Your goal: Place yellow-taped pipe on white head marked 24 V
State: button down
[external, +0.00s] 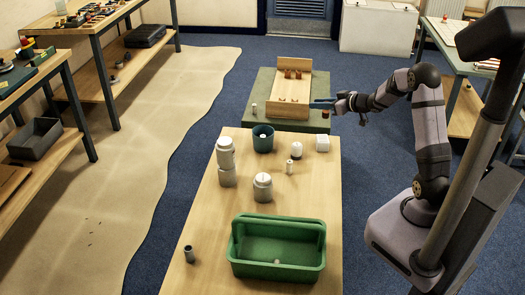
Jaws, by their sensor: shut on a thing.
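My gripper (322,104) is at the right side of the far wooden board (290,88), above the edge of the green-topped table. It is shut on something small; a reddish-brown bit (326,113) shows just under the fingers. I cannot make out yellow tape on it. Copper-coloured parts (292,73) sit at the board's back. No white head marked 24 V can be picked out, as no lettering is legible at this size. A small pale cylinder (254,108) stands left of the board.
On the near wooden table (210,225) stand a green tray (277,270), grey canisters (226,160), a lidded jar (262,187), a dark green pot (263,138), a white cylinder (296,150), a white block (322,143) and a dark cup (189,254). The table's left front is mostly clear.

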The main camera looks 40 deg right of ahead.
jog(key=shift+r, duration=0.1)
jog(key=shift+f+b, duration=0.45)
jog(key=shift+f, duration=4.5)
jog(key=shift+f, duration=0.2)
jog(key=c, duration=1.6)
grip_release()
jog(key=shift+o, duration=0.2)
jog(key=shift+r, duration=0.1)
jog(key=shift+r, duration=0.2)
jog(key=v, duration=1.2)
jog(key=shift+f, duration=0.15)
